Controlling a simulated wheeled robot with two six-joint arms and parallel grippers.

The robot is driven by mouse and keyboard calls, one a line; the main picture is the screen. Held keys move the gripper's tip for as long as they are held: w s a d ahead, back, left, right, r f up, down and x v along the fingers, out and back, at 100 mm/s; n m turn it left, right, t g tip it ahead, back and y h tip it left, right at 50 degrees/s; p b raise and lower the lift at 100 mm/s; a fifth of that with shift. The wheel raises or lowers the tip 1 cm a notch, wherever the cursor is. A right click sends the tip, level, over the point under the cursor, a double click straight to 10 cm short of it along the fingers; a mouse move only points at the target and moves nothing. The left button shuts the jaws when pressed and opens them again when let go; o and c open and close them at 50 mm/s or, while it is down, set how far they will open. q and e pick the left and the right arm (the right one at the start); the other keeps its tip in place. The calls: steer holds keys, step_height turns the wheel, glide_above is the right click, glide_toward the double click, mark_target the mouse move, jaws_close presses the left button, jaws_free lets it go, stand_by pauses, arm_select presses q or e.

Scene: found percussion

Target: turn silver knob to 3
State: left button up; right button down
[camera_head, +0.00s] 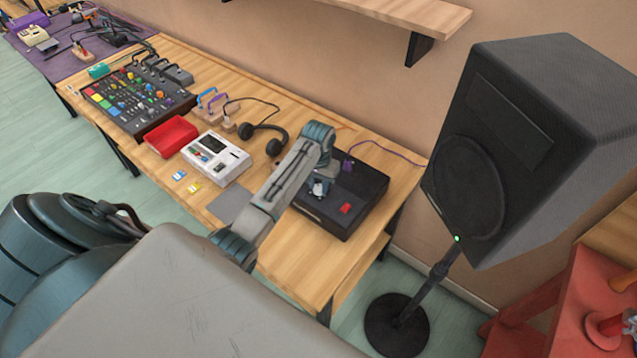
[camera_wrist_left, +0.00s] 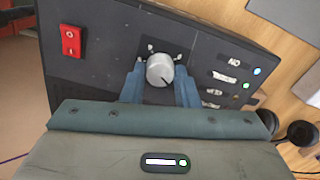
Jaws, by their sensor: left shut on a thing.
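The silver knob (camera_wrist_left: 160,70) stands on the dark top of a black box (camera_wrist_left: 105,45) in the left wrist view. A dark pointer line on its face points to the lower right. Small white marks sit around it, too small to read. My left gripper (camera_wrist_left: 159,84) has its two blue fingers on either side of the knob, shut on it. My right gripper is not in view.
A red rocker switch (camera_wrist_left: 73,40) and lit indicators (camera_wrist_left: 257,70) with white labels share the box top. Black headphones (camera_head: 262,138), a white device (camera_head: 216,158), a red tray (camera_head: 171,136) and a mixer (camera_head: 135,98) stand on the table. A large speaker (camera_head: 470,185) stands right.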

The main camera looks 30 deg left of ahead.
arm_select(q)
steer(key=m, duration=0.5)
steer(key=shift+m, duration=0.3)
steer(key=m, duration=0.5)
steer(key=shift+m, duration=0.4)
steer(key=o, duration=1)
steer(key=shift+c, duration=0.2)
